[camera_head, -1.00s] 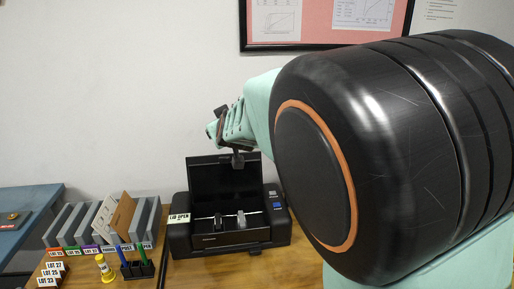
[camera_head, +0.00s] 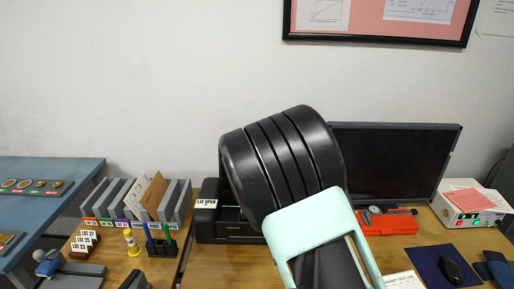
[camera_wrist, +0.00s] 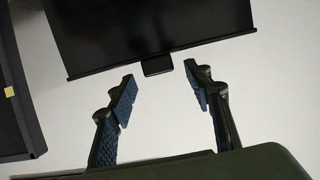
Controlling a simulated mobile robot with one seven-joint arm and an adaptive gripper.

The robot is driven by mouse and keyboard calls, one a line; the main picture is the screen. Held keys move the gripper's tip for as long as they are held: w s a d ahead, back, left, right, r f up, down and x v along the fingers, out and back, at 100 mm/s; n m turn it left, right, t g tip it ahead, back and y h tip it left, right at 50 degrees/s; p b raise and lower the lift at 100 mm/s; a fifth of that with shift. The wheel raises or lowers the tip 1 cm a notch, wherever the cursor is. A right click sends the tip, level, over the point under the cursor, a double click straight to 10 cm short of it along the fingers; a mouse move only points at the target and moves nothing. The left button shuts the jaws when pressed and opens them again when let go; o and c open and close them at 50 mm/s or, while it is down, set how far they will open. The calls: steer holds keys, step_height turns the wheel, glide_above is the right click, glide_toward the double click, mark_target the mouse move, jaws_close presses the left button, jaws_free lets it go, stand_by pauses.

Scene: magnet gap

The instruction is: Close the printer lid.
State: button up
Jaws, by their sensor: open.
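The black printer (camera_head: 222,232) stands on the wooden desk against the wall. Its white "LID OPEN" label (camera_head: 205,203) shows at its left, and my arm hides most of its upper part and right side. The lid is hidden in the head view. In the wrist view, a flat black panel that looks like the lid (camera_wrist: 150,28) fills the top, with a small tab (camera_wrist: 157,65) on its near edge. My gripper (camera_wrist: 160,74) is open and empty, its fingertips on either side of the tab. Contact with it cannot be told.
Grey file holders (camera_head: 105,197), a pen stand (camera_head: 161,247) and a yellow bottle (camera_head: 132,242) stand left of the printer. A monitor (camera_head: 400,165), a red case (camera_head: 390,224) and a white box (camera_head: 470,207) are to the right. A dark body (camera_wrist: 15,110) edges the wrist view's left.

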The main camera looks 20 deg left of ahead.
steer(key=shift+x, duration=1.75)
jaws_close()
